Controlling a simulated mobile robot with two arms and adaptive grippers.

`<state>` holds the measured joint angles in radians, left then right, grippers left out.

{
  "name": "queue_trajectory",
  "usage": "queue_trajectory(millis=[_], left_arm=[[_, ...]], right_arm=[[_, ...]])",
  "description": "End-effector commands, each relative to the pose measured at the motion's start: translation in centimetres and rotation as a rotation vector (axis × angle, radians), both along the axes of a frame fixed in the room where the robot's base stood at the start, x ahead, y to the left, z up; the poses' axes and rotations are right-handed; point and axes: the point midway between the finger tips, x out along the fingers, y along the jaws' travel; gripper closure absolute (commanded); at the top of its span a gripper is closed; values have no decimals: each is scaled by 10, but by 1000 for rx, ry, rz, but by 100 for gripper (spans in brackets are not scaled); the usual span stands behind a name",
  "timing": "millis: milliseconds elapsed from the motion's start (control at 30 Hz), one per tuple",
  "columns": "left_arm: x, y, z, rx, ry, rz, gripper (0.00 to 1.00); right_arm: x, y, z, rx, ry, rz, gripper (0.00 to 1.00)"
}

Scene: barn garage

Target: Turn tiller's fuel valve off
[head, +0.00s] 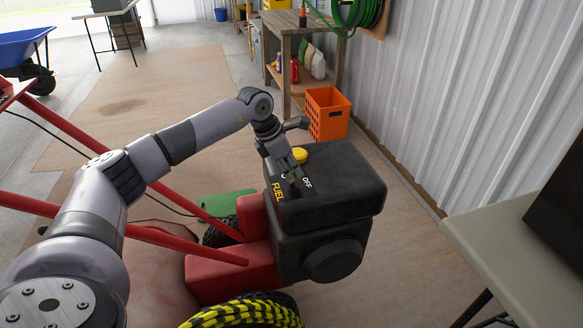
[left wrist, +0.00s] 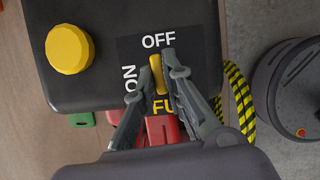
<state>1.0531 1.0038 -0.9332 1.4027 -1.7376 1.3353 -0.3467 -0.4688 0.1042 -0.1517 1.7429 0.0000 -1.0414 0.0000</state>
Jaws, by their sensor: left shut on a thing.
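The tiller (head: 335,185) has a black engine body on a red frame, with "FUEL" and "OFF" lettering on its top. In the left wrist view, the yellow fuel valve lever (left wrist: 158,74) sits on a dark label between "ON" at the left, "OFF" above and partly hidden "FUEL" below. The lever points up, slightly tilted, with its upper end just under "OFF". My left gripper (left wrist: 153,78) is shut on the lever, with a finger on each side; it also shows over the tiller's top in the head view (head: 292,186). My right gripper is not in view.
A round yellow cap (left wrist: 70,49) rises from the tiller's top beside the label. An orange crate (head: 328,113) and a wooden shelf (head: 300,60) stand behind the tiller. A grey table (head: 520,235) is at the right. The floor at the left back is mostly clear.

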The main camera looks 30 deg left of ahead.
Motion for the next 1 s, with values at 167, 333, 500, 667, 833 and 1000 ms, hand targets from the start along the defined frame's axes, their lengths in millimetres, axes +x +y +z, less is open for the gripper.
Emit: queue_trajectory(millis=[167, 333, 500, 667, 833, 1000], left_arm=[[0, 1, 1, 2, 0, -59, 100], [0, 1, 1, 1, -1, -85, 100], [0, 1, 0, 2, -2, -92, 100], [0, 1, 0, 3, -1, -92, 100], [0, 1, 0, 3, -1, -92, 85], [0, 1, 0, 2, -1, -91, 73]], right_arm=[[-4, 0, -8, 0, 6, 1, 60], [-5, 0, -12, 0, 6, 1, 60], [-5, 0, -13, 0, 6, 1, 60], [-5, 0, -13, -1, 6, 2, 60], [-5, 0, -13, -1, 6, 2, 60], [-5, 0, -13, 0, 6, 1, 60]])
